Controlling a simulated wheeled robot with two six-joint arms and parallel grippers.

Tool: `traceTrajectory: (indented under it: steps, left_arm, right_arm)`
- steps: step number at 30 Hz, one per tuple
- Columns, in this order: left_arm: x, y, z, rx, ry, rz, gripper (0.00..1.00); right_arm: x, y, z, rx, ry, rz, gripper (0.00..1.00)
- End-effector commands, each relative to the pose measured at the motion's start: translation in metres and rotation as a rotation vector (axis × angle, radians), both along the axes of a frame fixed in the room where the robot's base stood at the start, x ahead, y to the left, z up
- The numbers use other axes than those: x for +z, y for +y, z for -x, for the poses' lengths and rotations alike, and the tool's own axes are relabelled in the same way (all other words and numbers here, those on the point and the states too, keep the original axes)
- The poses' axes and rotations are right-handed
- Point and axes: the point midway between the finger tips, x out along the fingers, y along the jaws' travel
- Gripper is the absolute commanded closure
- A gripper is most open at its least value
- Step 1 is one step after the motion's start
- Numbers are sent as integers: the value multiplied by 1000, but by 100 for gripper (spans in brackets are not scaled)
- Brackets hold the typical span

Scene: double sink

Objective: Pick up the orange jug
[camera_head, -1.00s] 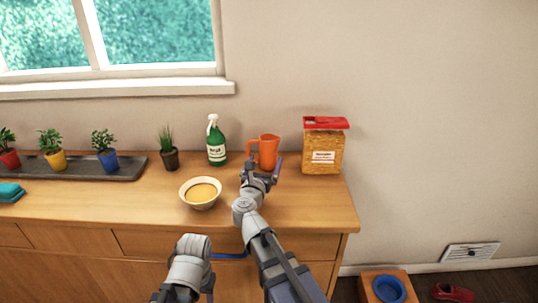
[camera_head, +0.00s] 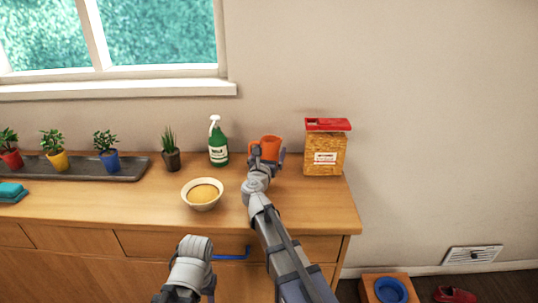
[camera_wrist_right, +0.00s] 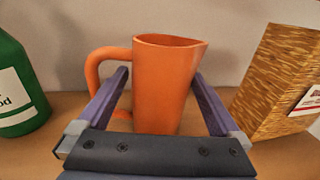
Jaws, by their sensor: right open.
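The orange jug (camera_head: 271,145) stands upright on the wooden counter, between a green spray bottle and a box with a red lid. My right gripper (camera_head: 268,155) is in front of it and hides much of its lower part. In the right wrist view the jug (camera_wrist_right: 165,85) stands between the open fingers of my right gripper (camera_wrist_right: 162,85), with its handle on the left and spout on the right. The left finger overlaps the handle in that view; I cannot tell whether they touch. My left gripper cannot be made out; only part of an arm shows at the bottom.
The green bottle (camera_head: 218,145) is left of the jug, and the red-lidded box (camera_head: 324,153) is close on its right. A bowl (camera_head: 202,205) sits in front on the left. Potted plants stand further left. The counter's right front is clear.

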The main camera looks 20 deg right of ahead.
Motion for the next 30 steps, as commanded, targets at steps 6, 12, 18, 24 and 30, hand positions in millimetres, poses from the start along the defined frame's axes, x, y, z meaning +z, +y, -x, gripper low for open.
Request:
traceTrajectory:
  steps: [6, 12, 18, 24, 30]
  left_arm:
    - [0, 0, 0, 0, 0, 0, 47]
    - [0, 0, 0, 0, 0, 0, 47]
    - [0, 0, 0, 0, 0, 0, 47]
    - [0, 0, 0, 0, 0, 0, 47]
    - [0, 0, 0, 0, 0, 0, 47]
  right_arm:
    - [0, 0, 0, 1, 0, 0, 2]
    - [0, 0, 0, 0, 0, 0, 25]
    - [0, 0, 0, 0, 0, 0, 47]
    - [0, 0, 0, 0, 0, 0, 70]
    - [0, 0, 0, 0, 0, 0, 92]
